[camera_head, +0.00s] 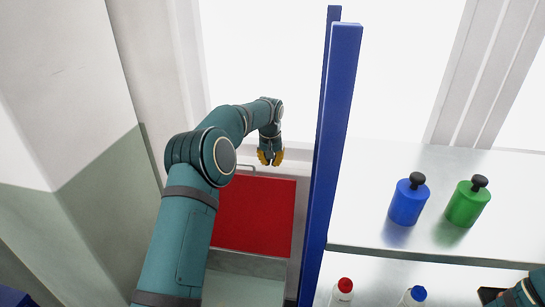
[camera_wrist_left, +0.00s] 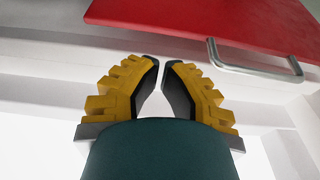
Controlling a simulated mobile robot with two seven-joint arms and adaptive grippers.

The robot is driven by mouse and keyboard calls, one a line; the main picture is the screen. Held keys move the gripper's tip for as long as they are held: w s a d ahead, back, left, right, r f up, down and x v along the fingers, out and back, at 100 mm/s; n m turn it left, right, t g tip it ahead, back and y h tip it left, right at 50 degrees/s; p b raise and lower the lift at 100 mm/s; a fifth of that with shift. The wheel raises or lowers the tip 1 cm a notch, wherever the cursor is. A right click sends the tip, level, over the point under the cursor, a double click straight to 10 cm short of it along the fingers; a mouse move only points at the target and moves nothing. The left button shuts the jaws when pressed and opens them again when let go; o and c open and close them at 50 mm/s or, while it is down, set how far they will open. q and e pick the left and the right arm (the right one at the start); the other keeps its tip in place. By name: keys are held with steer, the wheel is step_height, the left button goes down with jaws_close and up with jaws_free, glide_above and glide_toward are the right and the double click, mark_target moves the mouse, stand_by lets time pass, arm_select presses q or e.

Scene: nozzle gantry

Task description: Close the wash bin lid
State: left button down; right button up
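The red wash bin lid (camera_head: 258,215) shows beyond my left forearm in the head view. It also fills the top of the left wrist view (camera_wrist_left: 235,22), with its grey bar handle (camera_wrist_left: 255,70) at the near edge. How far the lid is tilted I cannot tell. My left gripper (camera_head: 270,160) is at the lid's far edge, right of the handle (camera_head: 245,168). In the left wrist view its yellow fingers (camera_wrist_left: 161,68) have a narrow gap between the tips and nothing in it. They look apart from the handle. My right gripper is not clearly seen.
A tall blue post (camera_head: 333,150) stands just right of the lid. Right of it, a white shelf (camera_head: 360,225) bears a blue bottle (camera_head: 407,203) and a green bottle (camera_head: 466,205). A red-capped bottle (camera_head: 342,292) and a blue-capped bottle (camera_head: 414,297) stand lower. A wall is at the left.

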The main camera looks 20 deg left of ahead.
arm_select(q)
steer(key=f, duration=0.2)
steer(key=f+b, duration=0.1)
steer(key=f, duration=0.1)
steer(key=w+f, duration=0.1)
steer(key=f, duration=0.1)
steer(key=shift+w+a+f, duration=0.1)
steer(key=shift+f, duration=0.15)
